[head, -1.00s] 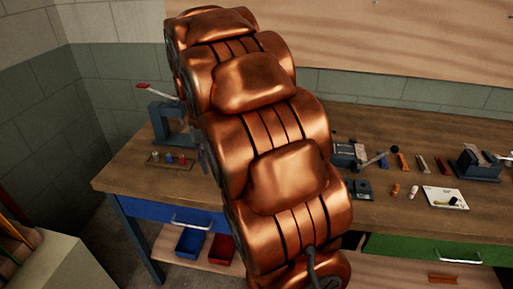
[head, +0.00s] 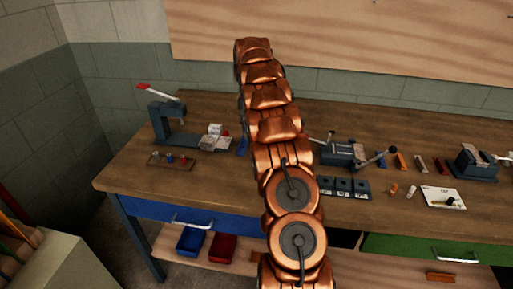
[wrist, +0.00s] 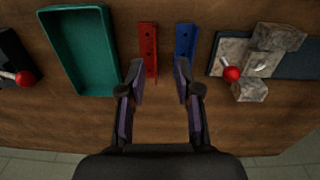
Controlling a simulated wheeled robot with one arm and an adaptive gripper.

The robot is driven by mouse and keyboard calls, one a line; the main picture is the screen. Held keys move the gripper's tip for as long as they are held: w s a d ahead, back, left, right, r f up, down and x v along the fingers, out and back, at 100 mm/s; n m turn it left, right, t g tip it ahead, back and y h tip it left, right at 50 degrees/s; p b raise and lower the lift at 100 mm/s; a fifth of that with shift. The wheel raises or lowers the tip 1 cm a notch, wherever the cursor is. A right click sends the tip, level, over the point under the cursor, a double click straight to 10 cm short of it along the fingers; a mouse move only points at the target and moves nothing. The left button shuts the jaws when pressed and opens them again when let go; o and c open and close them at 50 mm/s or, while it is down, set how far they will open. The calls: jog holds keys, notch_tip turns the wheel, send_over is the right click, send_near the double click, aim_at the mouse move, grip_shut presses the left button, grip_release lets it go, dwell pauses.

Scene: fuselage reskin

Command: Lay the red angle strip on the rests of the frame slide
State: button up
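In the wrist view, the red angle strip (wrist: 148,48) lies on the wooden bench with small holes along it. A blue strip (wrist: 186,41) lies parallel to its right. My gripper (wrist: 160,72) is open and empty. Its left fingertip is beside the near end of the red strip, and its right fingertip is by the blue strip. Height above the bench is unclear. Grey blocks with a red knob (wrist: 232,74) sit right of the strips on a dark base. I cannot tell for certain which fixture is the frame slide. My arm hides the gripper in the head view.
A green tray (wrist: 80,45) stands left of the red strip. A dark fixture with a red knob (wrist: 25,78) is at the far left. The head view shows a lever press (head: 167,120), a vise (head: 343,153) and several small parts on the bench.

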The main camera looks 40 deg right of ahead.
jog(key=shift+d+f+p, duration=0.2)
jog(key=shift+d+f, duration=0.55)
jog(key=shift+f, duration=0.25)
jog(key=shift+d+f+p, duration=0.2)
jog(key=shift+d+f, duration=0.55)
jog(key=shift+f, duration=0.25)
jog(key=shift+a+f+p, duration=0.2)
jog(key=shift+f+p, duration=0.15)
jog(key=shift+f, duration=0.15)
jog(key=shift+a+f+p, duration=0.15)
jog(key=shift+f+p, duration=0.3)
jog(key=shift+f, duration=0.7)
jog(key=shift+a+f+p, duration=0.1)
jog(key=shift+f+p, duration=0.35)
jog(key=shift+f, duration=0.65)
jog(key=shift+w, duration=0.1)
grip_shut()
